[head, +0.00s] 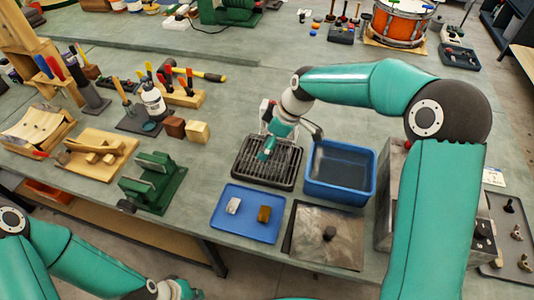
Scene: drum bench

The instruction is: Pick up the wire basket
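The wire basket (246,165) is a dark, low, rectangular basket with a grid of bars. It stands on the grey-green bench, left of a blue tub. My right arm reaches in from the right, and its gripper (267,147) points down over the middle of the basket, hiding part of it. I cannot tell whether the fingers touch the basket or whether they are open or shut. My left gripper (184,291) is low at the bottom edge, in front of the bench and away from the basket. It is partly cut off, so its fingers are unclear.
The blue tub (340,190) stands close right of the basket. A blue tray (236,229) with two small blocks lies in front, beside a metal plate (311,246) with a dark knob. A green vise-like fixture (154,184) and wooden blocks (198,132) stand left.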

